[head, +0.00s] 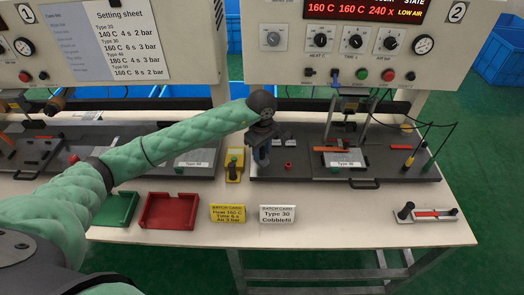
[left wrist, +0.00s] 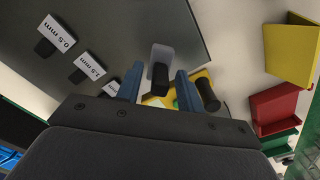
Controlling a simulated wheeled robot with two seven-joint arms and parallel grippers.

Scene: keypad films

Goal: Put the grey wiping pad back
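The grey wiping pad (left wrist: 161,52) with a black grip (left wrist: 159,76) shows in the left wrist view. It appears to lie on the dark base plate near its edge. My left gripper (left wrist: 158,72) has its two blue fingers apart, one on each side of the black grip, with gaps showing on both sides. In the head view my left gripper (head: 262,155) points down at the left edge of the right-hand station and hides the pad. A yellow holder (head: 233,176) with a black knob stands just left of it. My right gripper is in neither view.
The dark base plate (head: 290,171) carries small black labelled blocks (left wrist: 89,65) close by. A green tray (head: 115,222), a red tray (head: 168,228), a yellow card (head: 228,214) and a white card (head: 278,215) line the front edge.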

